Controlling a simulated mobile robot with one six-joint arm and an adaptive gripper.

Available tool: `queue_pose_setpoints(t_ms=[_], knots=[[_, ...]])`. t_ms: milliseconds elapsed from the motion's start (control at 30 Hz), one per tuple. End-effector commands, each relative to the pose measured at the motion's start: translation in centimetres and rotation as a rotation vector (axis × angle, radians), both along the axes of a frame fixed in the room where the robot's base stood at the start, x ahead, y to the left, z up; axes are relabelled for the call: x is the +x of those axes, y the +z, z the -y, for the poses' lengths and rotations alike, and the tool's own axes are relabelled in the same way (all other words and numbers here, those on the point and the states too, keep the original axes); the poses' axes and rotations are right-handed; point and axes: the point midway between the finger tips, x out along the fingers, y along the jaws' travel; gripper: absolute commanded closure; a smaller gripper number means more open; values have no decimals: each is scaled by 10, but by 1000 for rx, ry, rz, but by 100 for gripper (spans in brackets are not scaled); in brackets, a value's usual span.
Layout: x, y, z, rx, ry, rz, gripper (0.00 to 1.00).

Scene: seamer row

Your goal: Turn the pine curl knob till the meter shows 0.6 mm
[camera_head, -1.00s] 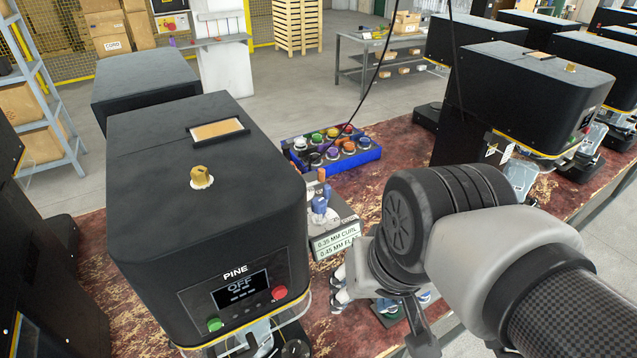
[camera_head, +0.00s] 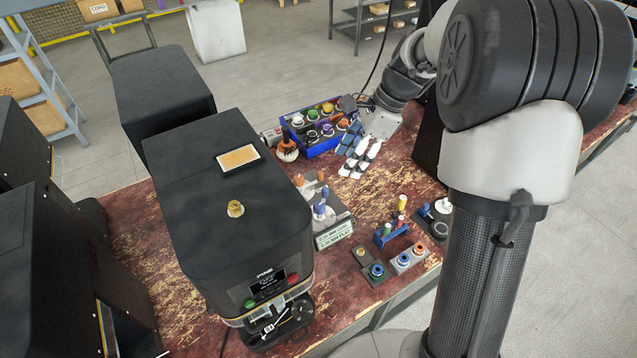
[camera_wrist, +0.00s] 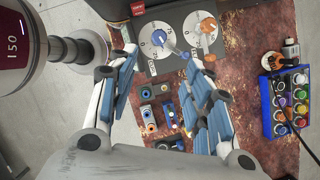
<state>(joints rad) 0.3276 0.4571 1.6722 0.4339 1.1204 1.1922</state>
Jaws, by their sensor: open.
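The black PINE machine (camera_head: 230,190) stands left of centre in the head view. Beside it a small stand carries a blue knob (camera_head: 320,208) and an orange knob (camera_head: 321,176), above a pale readout plate (camera_head: 333,234) whose figures are too small to read surely now. My gripper (camera_head: 357,162) is open and empty, above the table right of the knobs.
A blue tray (camera_head: 325,145) of coloured caps and an orange-topped bottle (camera_head: 287,147) stand behind the knobs. Small coloured-ring blocks (camera_head: 377,270) and a blue rack (camera_head: 392,235) stand in front. Bare table shows between tray and rack.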

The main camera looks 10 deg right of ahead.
Motion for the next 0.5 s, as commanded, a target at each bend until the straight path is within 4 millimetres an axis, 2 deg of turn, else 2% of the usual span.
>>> queue_pose_setpoints(t_ms=[167, 500], knots=[[0, -26, -11, 1, 4, -6, 54], [4, -94, -39, 1, 5, -5, 54]])
